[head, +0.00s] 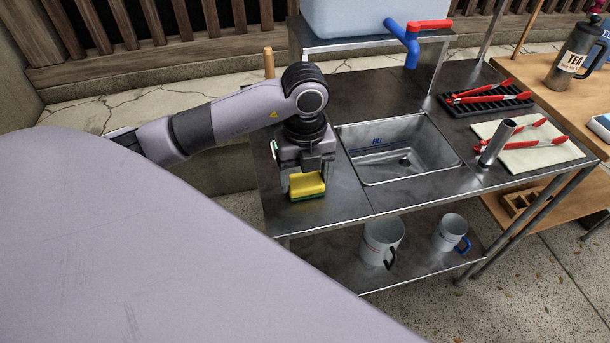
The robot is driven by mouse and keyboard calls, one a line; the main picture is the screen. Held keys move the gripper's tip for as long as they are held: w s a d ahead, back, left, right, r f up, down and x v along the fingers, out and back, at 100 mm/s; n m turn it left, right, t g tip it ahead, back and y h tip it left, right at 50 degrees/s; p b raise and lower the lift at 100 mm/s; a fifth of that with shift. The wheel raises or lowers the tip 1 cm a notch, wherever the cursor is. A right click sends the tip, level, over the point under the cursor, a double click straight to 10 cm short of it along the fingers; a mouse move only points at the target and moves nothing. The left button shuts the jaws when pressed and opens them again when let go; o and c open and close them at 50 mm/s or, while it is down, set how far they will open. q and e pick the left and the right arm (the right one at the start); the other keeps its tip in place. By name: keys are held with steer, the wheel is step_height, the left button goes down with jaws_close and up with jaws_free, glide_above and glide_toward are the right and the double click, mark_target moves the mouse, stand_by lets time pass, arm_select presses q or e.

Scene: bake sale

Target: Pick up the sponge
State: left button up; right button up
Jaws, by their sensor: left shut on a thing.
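The sponge (307,185) is yellow with a green underside. It is at the left end of the metal sink table, left of the sink basin. My left gripper (306,178) points down over it and is shut on it. The sponge is at or just above the tabletop; I cannot tell whether it touches. The upper part of the sponge is partly hidden by the fingers. My right gripper is not in view.
The sink basin (402,150) lies right of the sponge. A blue tap (411,48) with a red handle is behind it. Red tongs (515,137) lie on a cloth (545,157) beside a metal cylinder (497,142). Mugs (382,243) stand on the lower shelf. The front left tabletop is clear.

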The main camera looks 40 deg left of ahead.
mark_target(305, 180)
arm_select(q)
step_height(305, 180, up, 20)
steer(key=p, duration=0.2)
steer(key=shift+p, duration=0.4)
